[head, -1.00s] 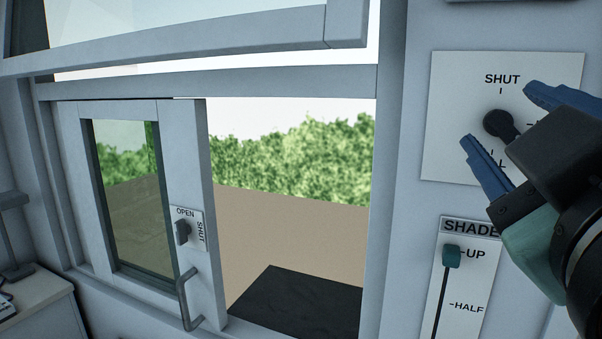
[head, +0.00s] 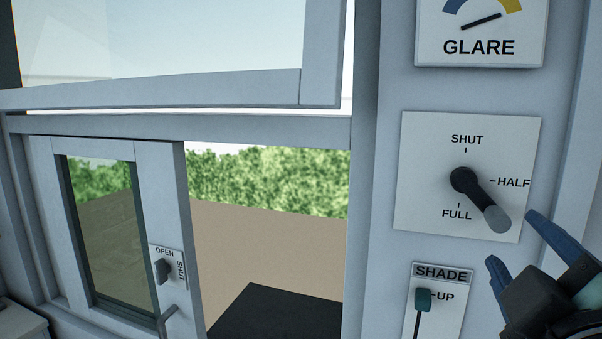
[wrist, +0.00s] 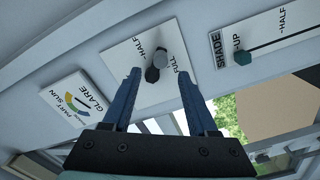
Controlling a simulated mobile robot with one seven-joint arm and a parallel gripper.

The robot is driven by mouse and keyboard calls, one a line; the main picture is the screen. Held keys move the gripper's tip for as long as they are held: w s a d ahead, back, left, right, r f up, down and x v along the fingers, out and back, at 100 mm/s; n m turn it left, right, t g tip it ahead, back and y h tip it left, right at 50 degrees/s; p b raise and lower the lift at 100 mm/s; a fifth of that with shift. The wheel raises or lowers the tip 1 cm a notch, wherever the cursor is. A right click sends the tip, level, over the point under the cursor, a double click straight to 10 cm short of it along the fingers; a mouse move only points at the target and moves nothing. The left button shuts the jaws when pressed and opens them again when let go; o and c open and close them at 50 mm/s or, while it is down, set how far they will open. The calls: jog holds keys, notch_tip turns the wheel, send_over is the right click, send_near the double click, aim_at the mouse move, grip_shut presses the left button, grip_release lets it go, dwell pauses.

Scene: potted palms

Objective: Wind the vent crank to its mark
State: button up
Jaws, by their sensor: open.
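The vent crank (head: 480,199) is a black arm with a grey knob on a white plate (head: 420,150) marked SHUT, HALF and FULL. The crank points down and right, between HALF and FULL. My gripper (head: 510,238) is open and empty, just below and right of the knob, its blue fingers apart from it. In the wrist view the grey knob (wrist: 161,60) shows beyond and between the open fingertips (wrist: 160,77). The vent pane (head: 170,50) at the upper left is tilted open above its frame.
A GLARE dial (head: 480,35) is above the crank plate. A SHADE slider (head: 423,300) stands at UP below it. A sliding window (head: 100,220) with an OPEN/SHUT latch (head: 163,270) is at the left, beside an open gap.

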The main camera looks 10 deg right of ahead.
aim_at(501, 224)
jog(key=shift+w+d+r+p, duration=0.25)
jog(key=shift+w+p, duration=0.25)
jog(key=shift+p, duration=0.55)
jog(key=p+x, duration=0.1)
jog(key=x, duration=0.2)
jog(key=p+x, duration=0.1)
jog(key=x, duration=0.3)
jog(key=shift+w+d+f, duration=0.15)
jog(key=shift+w+f, duration=0.1)
jog(key=shift+w, duration=0.05)
grip_shut()
